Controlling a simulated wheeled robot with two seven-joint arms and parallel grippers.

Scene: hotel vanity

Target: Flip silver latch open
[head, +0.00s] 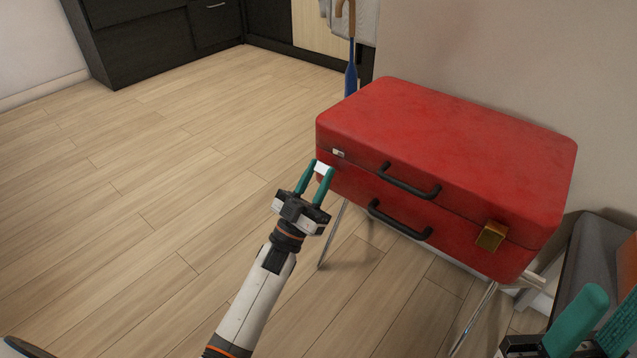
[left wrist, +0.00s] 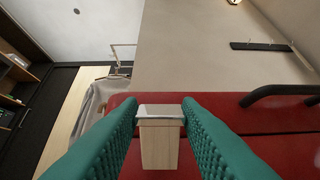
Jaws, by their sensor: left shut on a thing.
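A red suitcase (head: 450,150) stands on a thin-legged metal stand. Its silver latch is at the left end of the front, with a small mount (head: 338,153) at the lid seam and a bright plate (head: 322,168) standing out below it. My left gripper (head: 321,172) has this plate between its teal fingertips. In the left wrist view the shiny latch plate (left wrist: 160,140) sits between both fingers, against the red case. A gold latch (head: 491,236) is at the right end of the front. My right gripper (head: 597,322) is in the lower right corner, its fingers apart and empty.
Two black handles (head: 410,182) (head: 400,220) stick out from the case front between the latches. A grey bench (head: 590,255) is at the right, near my right gripper. A wall is behind the case. The wood floor at the left is clear.

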